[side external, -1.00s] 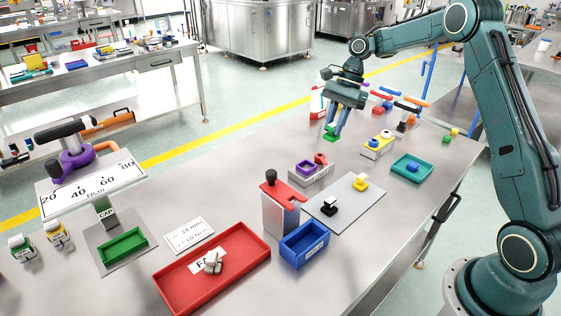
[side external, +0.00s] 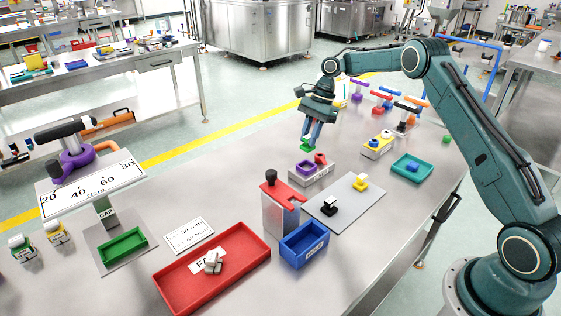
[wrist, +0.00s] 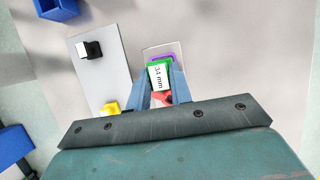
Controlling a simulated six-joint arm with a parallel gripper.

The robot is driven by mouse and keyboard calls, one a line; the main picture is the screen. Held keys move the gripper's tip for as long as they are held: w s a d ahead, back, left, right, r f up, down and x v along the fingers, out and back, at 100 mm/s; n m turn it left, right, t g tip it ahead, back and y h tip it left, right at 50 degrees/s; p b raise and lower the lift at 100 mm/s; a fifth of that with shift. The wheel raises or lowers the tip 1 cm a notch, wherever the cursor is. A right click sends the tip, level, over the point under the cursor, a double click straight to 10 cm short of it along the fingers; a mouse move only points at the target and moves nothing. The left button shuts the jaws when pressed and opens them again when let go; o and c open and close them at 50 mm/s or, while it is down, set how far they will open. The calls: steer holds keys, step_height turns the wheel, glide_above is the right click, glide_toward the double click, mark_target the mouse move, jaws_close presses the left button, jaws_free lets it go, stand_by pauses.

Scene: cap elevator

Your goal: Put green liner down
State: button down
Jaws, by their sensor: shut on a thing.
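My gripper (side external: 310,133) is shut on the green liner (side external: 306,144) and holds it in the air. The liner also shows in the wrist view (wrist: 167,64), between the blue fingers, with a white "34 mm" label on it. Just below and a little in front of it in the side view, a purple square frame (side external: 306,168) and a red piece (side external: 321,158) stand on a pale labelled holder (side external: 312,179). In the wrist view the liner covers most of the purple frame. The liner appears apart from the holder.
A grey mat (side external: 338,211) carries a black block (side external: 330,207) and a yellow block (side external: 360,182). Nearby are a red-topped stand (side external: 280,213), a blue bin (side external: 304,252), a red tray (side external: 240,276), a yellow-topped holder (side external: 377,147) and a teal tray (side external: 412,176).

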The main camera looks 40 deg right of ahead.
steer(key=shift+f, duration=3.65)
steer(key=shift+f, duration=0.15)
steer(key=c, duration=1.3)
jaws_free()
steer(key=shift+o, duration=0.2)
steer(key=v, duration=0.8)
